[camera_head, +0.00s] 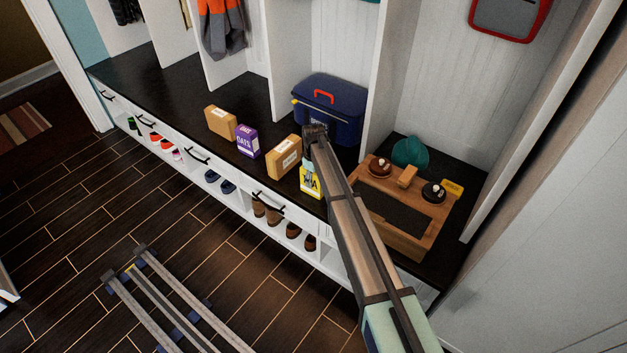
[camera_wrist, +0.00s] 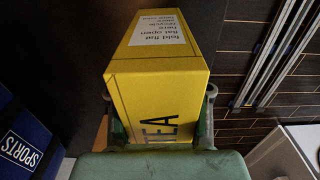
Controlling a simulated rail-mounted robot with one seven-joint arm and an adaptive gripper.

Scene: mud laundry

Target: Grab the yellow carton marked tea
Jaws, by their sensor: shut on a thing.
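The yellow carton marked TEA (camera_wrist: 160,80) fills the middle of the wrist view, with a white label on its upper face. In the head view the tea carton (camera_head: 311,186) is at the bench's front edge, partly hidden behind my arm. My gripper (camera_wrist: 158,122) has a finger on each side of the carton and is shut on it. In the head view my gripper (camera_head: 308,172) is over the carton's upper part. I cannot tell whether the carton touches the bench.
A brown box (camera_head: 284,157) stands just left of the carton, with a purple oats carton (camera_head: 247,141) and another brown box (camera_head: 220,123) farther left. A blue sports bin (camera_head: 330,108) is behind. A wooden tray table (camera_head: 408,235) stands to the right.

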